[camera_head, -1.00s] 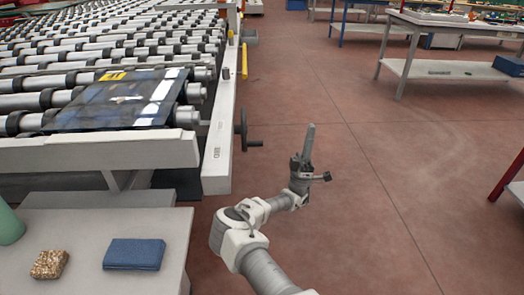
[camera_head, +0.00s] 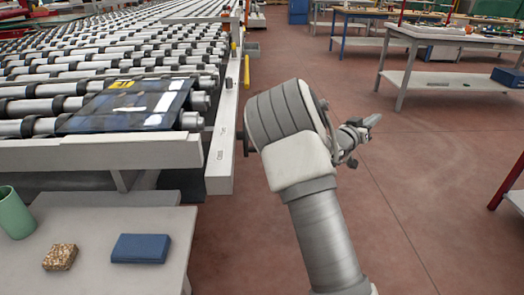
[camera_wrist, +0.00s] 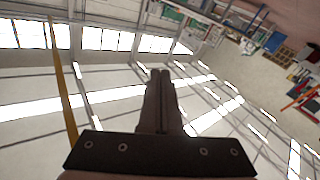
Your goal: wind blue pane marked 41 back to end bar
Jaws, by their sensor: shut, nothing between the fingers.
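In the head view the blue pane (camera_head: 125,108) lies flat on the roller conveyor (camera_head: 75,72) at its near right corner, with a yellow label (camera_head: 122,84) on its far edge. I cannot read the label's mark. The pane lies close to the near end bar (camera_head: 100,153). The handwheel on the conveyor's right side is almost wholly hidden behind my arm. My gripper (camera_head: 372,121) is out over the floor to the right of the conveyor, touching nothing. In the wrist view my gripper (camera_wrist: 161,75) has its fingers together, pointing toward the ceiling and windows.
Workbenches (camera_head: 440,40) stand at the back right. The red floor (camera_head: 430,200) between is clear.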

